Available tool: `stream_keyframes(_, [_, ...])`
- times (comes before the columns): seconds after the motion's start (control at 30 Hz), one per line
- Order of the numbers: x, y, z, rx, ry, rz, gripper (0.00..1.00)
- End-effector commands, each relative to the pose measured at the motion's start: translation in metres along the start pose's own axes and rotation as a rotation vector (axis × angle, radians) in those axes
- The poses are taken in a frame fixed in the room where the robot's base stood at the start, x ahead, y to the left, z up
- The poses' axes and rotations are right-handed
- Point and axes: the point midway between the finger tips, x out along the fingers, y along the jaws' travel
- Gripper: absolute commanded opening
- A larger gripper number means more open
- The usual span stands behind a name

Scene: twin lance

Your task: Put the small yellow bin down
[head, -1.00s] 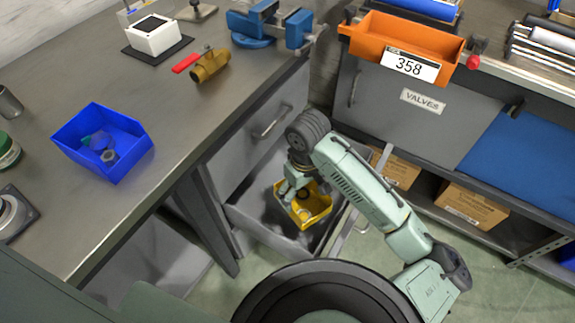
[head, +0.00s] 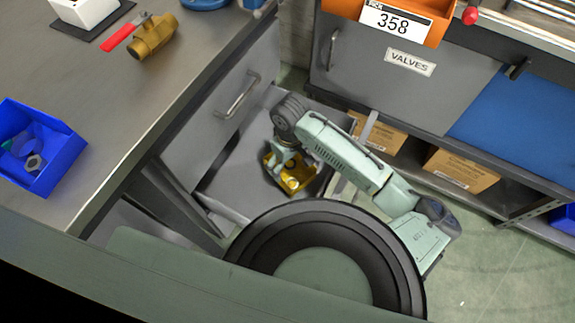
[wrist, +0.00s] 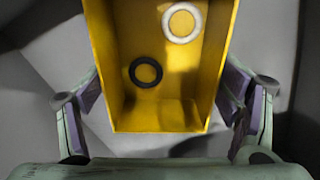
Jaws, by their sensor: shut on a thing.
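The small yellow bin (head: 291,178) is at the open lower drawer (head: 228,180) under the workbench, partly hidden by my arm. In the wrist view the bin (wrist: 160,112) fills the upper middle, with a dark ring (wrist: 146,72) and a white ring (wrist: 182,20) inside it. My gripper (wrist: 160,90) has one finger on each side of the bin, shut on its side walls. In the head view my gripper (head: 288,158) points down at the bin. I cannot tell whether the bin's underside touches the drawer floor.
A closed drawer (head: 240,98) with a handle is above the open one. A blue bin (head: 60,155) and a brass valve (head: 153,37) with a red handle are on the workbench. An orange bin (head: 437,30) is on the right bench, with cardboard boxes (head: 462,168) on the shelf below.

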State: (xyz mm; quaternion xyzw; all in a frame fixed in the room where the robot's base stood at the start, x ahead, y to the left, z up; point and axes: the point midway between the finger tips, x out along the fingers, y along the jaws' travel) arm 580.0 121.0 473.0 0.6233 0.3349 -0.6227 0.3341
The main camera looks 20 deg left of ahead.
Motion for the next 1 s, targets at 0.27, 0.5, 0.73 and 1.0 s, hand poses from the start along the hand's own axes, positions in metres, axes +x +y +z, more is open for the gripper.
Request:
stream_keyframes(0.27, [0.034,0.000,0.001,0.000,-0.003,-0.001,0.53])
stream_keyframes(0.5, [0.035,0.000,0.001,-0.001,-0.001,0.000,0.53])
stream_keyframes(0.73, [0.038,0.000,0.001,0.000,-0.001,0.000,0.90])
stream_keyframes(1.0, [0.038,0.000,0.001,0.000,-0.001,0.000,1.00])
